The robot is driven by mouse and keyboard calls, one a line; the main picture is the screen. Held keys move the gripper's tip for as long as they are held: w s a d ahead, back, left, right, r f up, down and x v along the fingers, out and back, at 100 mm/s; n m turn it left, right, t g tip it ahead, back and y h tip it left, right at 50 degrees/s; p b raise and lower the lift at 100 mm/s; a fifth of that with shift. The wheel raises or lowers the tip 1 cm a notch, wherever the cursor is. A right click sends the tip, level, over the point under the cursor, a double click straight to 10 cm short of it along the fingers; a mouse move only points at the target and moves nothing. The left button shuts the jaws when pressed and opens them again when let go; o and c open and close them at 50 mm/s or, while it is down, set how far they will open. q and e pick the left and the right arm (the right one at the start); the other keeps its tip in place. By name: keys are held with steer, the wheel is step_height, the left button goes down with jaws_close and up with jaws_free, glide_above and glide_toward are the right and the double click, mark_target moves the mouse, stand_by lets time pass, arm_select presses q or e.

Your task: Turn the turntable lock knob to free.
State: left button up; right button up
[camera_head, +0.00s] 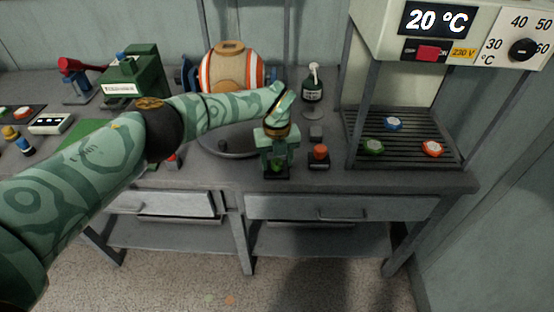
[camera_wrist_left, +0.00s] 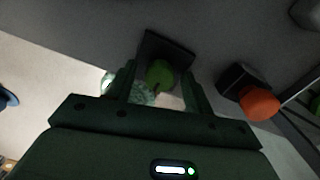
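A small green knob (camera_head: 277,168) on a dark square base stands at the front of the bench, before the grey turntable (camera_head: 222,147). It also shows in the left wrist view (camera_wrist_left: 160,73). I cannot read a lock or free marking on it. My left gripper (camera_head: 277,164) points down over this knob, one finger on each side. The fingers look open, with gaps visible beside the knob in the wrist view; contact cannot be told. My left forearm hides part of the turntable. My right gripper is in neither view.
An orange knob on a dark block (camera_head: 320,153) stands close to the right of the green knob. A heater cabinet with a slatted shelf (camera_head: 398,137) is at the right.

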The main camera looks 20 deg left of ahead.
mark_target(277, 161)
arm_select(q)
step_height(277, 161, up, 16)
steer(key=p, duration=0.4)
steer(key=shift+r, duration=0.15)
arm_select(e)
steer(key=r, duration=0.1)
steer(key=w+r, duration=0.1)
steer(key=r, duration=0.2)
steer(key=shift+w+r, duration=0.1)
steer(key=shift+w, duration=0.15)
